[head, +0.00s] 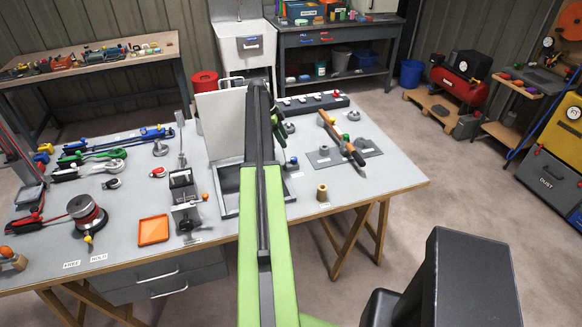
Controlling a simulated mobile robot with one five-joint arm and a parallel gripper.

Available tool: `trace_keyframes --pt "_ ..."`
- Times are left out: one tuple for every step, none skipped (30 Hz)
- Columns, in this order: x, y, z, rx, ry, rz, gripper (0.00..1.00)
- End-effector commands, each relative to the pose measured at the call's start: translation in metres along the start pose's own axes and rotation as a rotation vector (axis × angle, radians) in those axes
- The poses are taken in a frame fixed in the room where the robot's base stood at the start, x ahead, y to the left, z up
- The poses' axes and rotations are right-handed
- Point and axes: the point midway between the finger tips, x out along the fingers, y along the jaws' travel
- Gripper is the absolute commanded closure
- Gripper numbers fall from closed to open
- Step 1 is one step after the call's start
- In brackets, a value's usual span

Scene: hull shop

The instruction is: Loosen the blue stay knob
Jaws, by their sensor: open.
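My green and dark arm reaches over the bench and covers the right part of the lid and the middle of the base. Only some dark parts show just right of the arm.
The grey bench (350,195) holds blue and green clamps at left, an orange tray (153,230), a small vise (187,208), a red-and-grey reel (87,213) and a grey plate (340,153) with an orange-handled tool. A wooden spool (322,192) stands near the front edge.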

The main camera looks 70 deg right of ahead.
Motion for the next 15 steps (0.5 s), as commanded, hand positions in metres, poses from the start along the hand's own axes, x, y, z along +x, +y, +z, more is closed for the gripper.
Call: trace_keyframes --pt "0.023 0.0 0.004 0.001 0.0 0.0 0.5" --pt "0.029 0.0 0.004 0.001 0.0 0.0 0.5" --pt "0.038 0.0 0.004 0.0 0.0 0.0 0.5" --pt "0.045 0.0 0.004 0.0 0.0 0.0 0.5" --pt "0.051 0.0 0.004 0.0 0.0 0.0 0.5" --pt "0.06 0.0 0.004 0.0 0.0 0.0 0.5" --pt "0.067 0.0 0.004 0.0 0.0 -0.001 0.5" --pt "0.073 0.0 0.004 0.0 0.0 -0.001 0.5" --pt "0.082 0.0 0.004 0.001 0.0 -0.001 0.5" --pt "0.087 0.0 0.003 0.001 0.0 -0.001 0.5" --pt "0.092 0.0 0.003 0.001 0.0 -0.001 0.5" --pt "0.098 0.0 0.003 0.001 0.0 -0.001 0.5" --pt "0.101 0.0 0.002 0.0 0.0 -0.001 0.5" --pt "0.104 0.0 0.002 0.0 0.0 -0.001 0.5" --pt "0.106 0.0 0.002 0.0 0.0 -0.001 0.5"
